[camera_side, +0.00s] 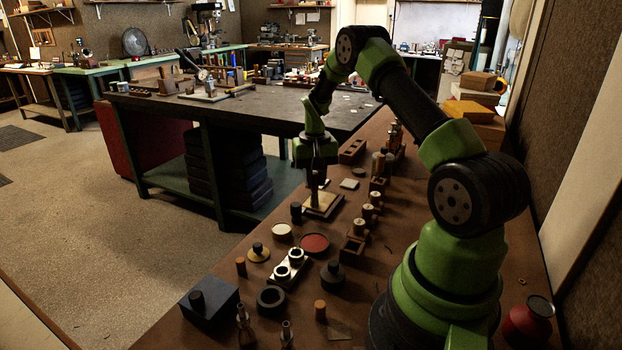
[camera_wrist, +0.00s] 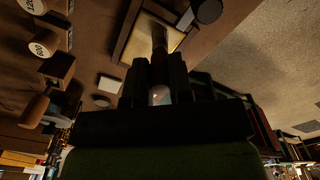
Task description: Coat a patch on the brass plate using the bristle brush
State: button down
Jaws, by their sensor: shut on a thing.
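The brass plate (camera_side: 327,201) is a pale yellow square on a brown wooden base, on the brown bench below my gripper. It also shows at the top of the wrist view (camera_wrist: 139,45). My gripper (camera_side: 316,170) points down over the plate and is shut on the bristle brush (camera_side: 315,189). In the wrist view the dark brush (camera_wrist: 158,43) stands out between the two black fingers (camera_wrist: 158,68). Its lower end overlaps the plate in both views. I cannot tell whether the bristles touch it. No distinct coated patch is visible on the plate.
A dark cylinder (camera_side: 296,212) stands close to the plate's left side. A red-topped round tin (camera_side: 314,243) and a pale-topped tin (camera_side: 282,232) are nearer the camera. Several knobbed weights (camera_side: 368,212) and wooden blocks line the right. A pale square (camera_side: 349,184) lies behind the plate.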

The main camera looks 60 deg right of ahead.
jog(key=shift+d, duration=3.95)
jog(key=shift+s, duration=0.35)
jog(key=shift+s+a+r, duration=0.1)
jog(key=shift+a, duration=4.85)
notch_tip(320, 180, up, 8)
jog(key=shift+d, duration=0.1)
